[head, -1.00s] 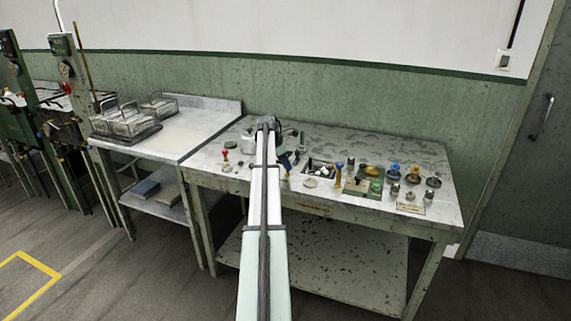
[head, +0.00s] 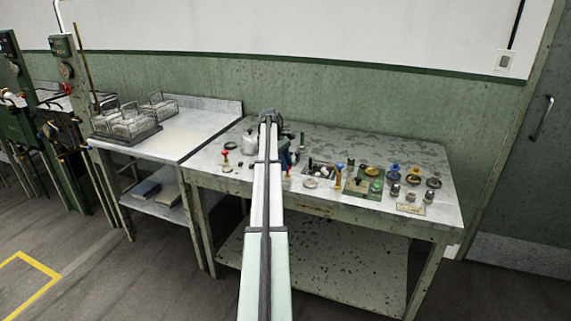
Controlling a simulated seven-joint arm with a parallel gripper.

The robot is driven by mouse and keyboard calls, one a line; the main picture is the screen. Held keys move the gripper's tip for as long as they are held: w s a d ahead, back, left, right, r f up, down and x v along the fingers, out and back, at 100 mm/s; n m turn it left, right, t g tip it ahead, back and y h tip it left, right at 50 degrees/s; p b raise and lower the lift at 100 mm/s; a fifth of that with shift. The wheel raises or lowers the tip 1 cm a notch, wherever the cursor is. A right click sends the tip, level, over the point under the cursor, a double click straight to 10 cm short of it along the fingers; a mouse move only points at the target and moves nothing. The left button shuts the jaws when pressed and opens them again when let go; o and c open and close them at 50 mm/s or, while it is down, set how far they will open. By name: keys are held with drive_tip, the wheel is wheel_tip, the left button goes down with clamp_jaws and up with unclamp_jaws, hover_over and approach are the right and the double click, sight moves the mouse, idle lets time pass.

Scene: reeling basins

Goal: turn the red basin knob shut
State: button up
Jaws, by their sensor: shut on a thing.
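A small red knob (head: 226,153) stands upright at the left of the marble-topped bench, apart from my arm. A smaller orange-red piece (head: 287,173) shows just right of my arm, near the bench's front. I cannot tell which is the basin knob. My arm reaches over the bench, and its far end is above the bench top. My gripper (head: 285,157) is mostly hidden behind the arm; only a dark part shows, just above the orange-red piece. Its fingertips and what they hold cannot be made out.
Right of my arm are a yellow-topped lever (head: 338,171), a green plate (head: 369,183) and several small metal fittings. Wire baskets (head: 128,124) stand on the left table (head: 185,138). The bench's back right (head: 400,150) is clear.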

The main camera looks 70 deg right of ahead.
drive_tip(key=shift+s+d+m+y, duration=0.15)
drive_tip(key=shift+m+y, duration=0.55)
drive_tip(key=shift+m, duration=1.2)
drive_tip(key=o, duration=1)
drive_tip(key=shift+t, duration=0.3)
drive_tip(key=shift+o, duration=0.2)
drive_tip(key=w+d+r, duration=0.2)
drive_tip(key=w+d, duration=0.1)
drive_tip(key=w, duration=0.3)
drive_tip(key=w+d+r, duration=0.2)
drive_tip(key=w+d, duration=0.2)
drive_tip(key=w, duration=0.2)
drive_tip(key=shift+r, duration=0.25)
